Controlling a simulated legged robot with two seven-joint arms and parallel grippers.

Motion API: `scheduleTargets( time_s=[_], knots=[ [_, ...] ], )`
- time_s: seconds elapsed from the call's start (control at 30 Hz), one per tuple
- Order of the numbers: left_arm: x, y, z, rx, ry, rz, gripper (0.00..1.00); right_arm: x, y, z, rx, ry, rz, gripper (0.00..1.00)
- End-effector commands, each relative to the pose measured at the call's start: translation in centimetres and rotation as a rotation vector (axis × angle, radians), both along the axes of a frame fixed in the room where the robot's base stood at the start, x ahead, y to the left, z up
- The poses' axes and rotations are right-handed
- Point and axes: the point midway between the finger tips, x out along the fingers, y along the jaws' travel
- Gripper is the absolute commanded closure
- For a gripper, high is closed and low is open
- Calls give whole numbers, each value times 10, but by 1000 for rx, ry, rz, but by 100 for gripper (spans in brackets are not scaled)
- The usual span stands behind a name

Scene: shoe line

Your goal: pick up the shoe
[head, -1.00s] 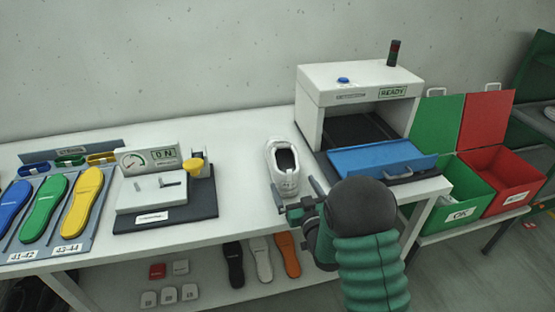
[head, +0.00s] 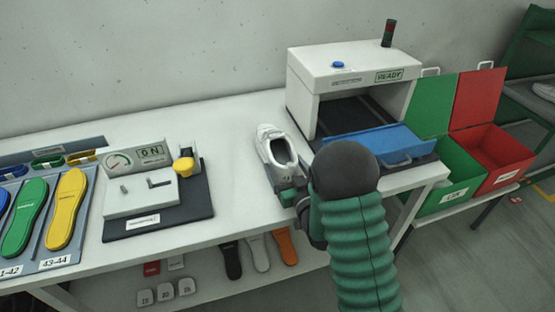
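The white shoe (head: 272,148) is on the white table in front of the machine, its toe pointing toward the wall and its dark opening facing up. My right gripper (head: 288,188) is at the shoe's heel end, at the near edge of the table. Its fingers are close against the heel, partly hidden by the shoe and my own wrist. I cannot tell whether they are shut on it, or whether the shoe is clear of the table. My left gripper is not in view.
A machine marked READY (head: 353,72) with a blue flap (head: 372,142) stands close right of the shoe. A gauge device (head: 140,195) and coloured insoles (head: 66,208) are to the left. Green (head: 448,180) and red (head: 496,160) bins are at the right. The table between is clear.

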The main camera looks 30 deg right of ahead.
Motion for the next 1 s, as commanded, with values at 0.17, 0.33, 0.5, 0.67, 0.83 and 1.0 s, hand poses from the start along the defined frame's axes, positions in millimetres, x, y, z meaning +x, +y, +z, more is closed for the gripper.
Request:
scheduleTargets(
  time_s=[0.17,0.33,0.5,0.67,0.83,1.0],
  knots=[
    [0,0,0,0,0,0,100,0,0,-1,1,3,0,64],
    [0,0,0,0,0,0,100,-1,0,-2,1,5,-1,86],
    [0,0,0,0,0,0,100,0,0,-1,1,3,-1,94],
    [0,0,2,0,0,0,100,0,0,5,0,2,0,94],
    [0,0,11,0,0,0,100,0,0,45,-2,-6,-1,94],
    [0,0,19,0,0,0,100,-1,1,84,-2,-5,0,94]
  ],
)
